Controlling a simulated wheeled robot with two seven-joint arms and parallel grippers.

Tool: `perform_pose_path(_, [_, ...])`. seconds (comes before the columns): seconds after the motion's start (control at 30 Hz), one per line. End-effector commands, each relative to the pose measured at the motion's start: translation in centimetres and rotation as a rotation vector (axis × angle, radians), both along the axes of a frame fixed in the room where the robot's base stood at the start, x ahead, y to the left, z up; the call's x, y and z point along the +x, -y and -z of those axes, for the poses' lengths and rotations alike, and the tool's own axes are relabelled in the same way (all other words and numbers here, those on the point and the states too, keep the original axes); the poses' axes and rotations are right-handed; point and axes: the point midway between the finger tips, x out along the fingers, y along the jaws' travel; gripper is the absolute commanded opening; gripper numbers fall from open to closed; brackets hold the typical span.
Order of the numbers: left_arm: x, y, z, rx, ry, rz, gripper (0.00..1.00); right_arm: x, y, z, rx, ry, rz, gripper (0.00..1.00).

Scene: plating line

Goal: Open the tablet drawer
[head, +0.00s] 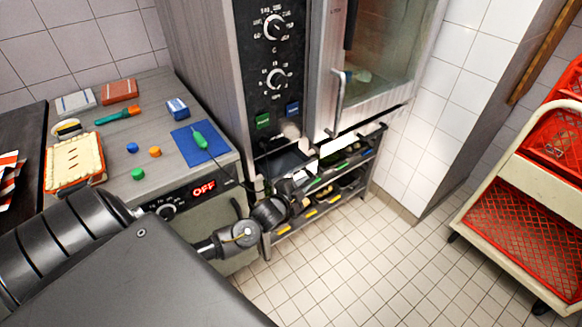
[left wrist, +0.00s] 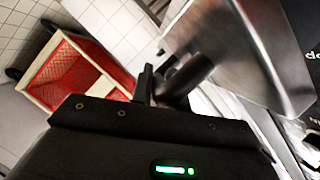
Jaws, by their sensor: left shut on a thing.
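The tablet drawer (head: 284,163) shows in the head view as a dark, shallow tray below the oven's control panel. It appears to stand partly out. My left gripper (head: 294,192) is at its front, low beside the oven, partly hidden by my own wrist. In the left wrist view the dark fingers (left wrist: 168,83) are shut at the edge of a metal box-like front (left wrist: 245,45), which looks like the drawer's. The handle itself is mostly hidden by the fingers. My right gripper is not in view.
The oven (head: 275,75) stands above, its door handle (head: 338,103) close by. A rack with trays (head: 345,172) is below the oven. A counter (head: 150,150) with small items is at left. A cart with red crates (head: 525,225) stands at right; the tiled floor between is clear.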

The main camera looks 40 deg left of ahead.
Motion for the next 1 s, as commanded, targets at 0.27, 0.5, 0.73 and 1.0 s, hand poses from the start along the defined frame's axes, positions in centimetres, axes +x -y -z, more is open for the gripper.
perform_pose_path(0.27, [-0.6, 1.5, -0.1, 0.007, 0.000, -0.005, 0.00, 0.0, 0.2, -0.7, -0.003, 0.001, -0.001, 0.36])
perform_pose_path(0.5, [-0.5, 1.4, 0.0, 0.007, 0.000, -0.006, 0.22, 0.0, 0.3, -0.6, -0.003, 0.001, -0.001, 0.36])
perform_pose_path(0.73, [-0.5, 1.5, -0.1, 0.007, 0.001, -0.004, 0.38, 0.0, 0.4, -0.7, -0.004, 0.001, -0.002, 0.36])
perform_pose_path(1.0, [-1.2, 1.6, -0.2, 0.006, 0.001, -0.003, 0.38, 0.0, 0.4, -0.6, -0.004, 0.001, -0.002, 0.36])
